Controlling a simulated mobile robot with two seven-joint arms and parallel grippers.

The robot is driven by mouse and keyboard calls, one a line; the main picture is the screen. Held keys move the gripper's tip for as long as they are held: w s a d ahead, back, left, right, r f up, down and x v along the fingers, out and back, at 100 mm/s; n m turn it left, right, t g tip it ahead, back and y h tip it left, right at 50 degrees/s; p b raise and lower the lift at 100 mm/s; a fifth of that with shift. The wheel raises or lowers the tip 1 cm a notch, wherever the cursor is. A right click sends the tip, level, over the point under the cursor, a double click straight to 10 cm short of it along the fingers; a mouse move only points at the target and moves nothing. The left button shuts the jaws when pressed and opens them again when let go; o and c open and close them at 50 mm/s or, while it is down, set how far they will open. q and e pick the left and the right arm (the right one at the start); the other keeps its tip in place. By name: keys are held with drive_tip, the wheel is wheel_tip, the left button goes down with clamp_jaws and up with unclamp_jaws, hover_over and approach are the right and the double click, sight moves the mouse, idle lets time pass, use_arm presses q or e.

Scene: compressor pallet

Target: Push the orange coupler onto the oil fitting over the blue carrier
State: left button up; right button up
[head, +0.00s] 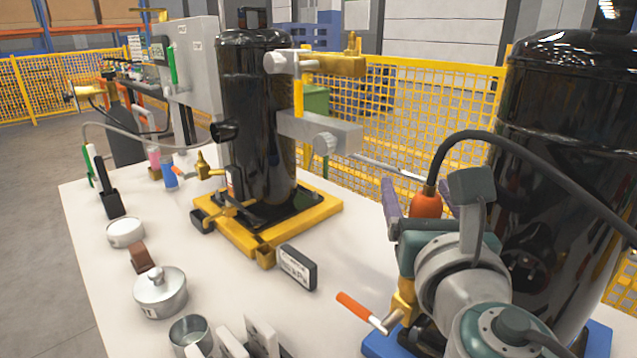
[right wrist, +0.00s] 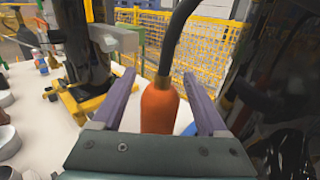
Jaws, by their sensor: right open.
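The orange coupler (head: 426,204) hangs at the end of a black hose (head: 520,160), upright, above the blue carrier (head: 600,338). My right gripper (head: 418,186) is open, with its purple fingers on either side of the coupler. In the right wrist view the coupler (right wrist: 160,110) stands between the spread fingers, with a visible gap on each side. A brass fitting (head: 404,298) with an orange-handled valve (head: 357,308) shows below, over the blue carrier; my right wrist partly hides it. My left gripper is not in view.
A black compressor (head: 560,130) stands on the blue carrier close to my right arm. Another compressor (head: 255,120) stands on a yellow carrier (head: 315,217). A dark labelled box (head: 297,268), a lidded metal pot (head: 160,292) and a metal cup (head: 190,335) sit on the white table (head: 85,220).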

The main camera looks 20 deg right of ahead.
drive_tip(key=shift+s, duration=0.1)
drive_tip(key=v, duration=0.9)
drive_tip(key=shift+s+a, duration=0.2)
drive_tip(key=shift+s, duration=0.15)
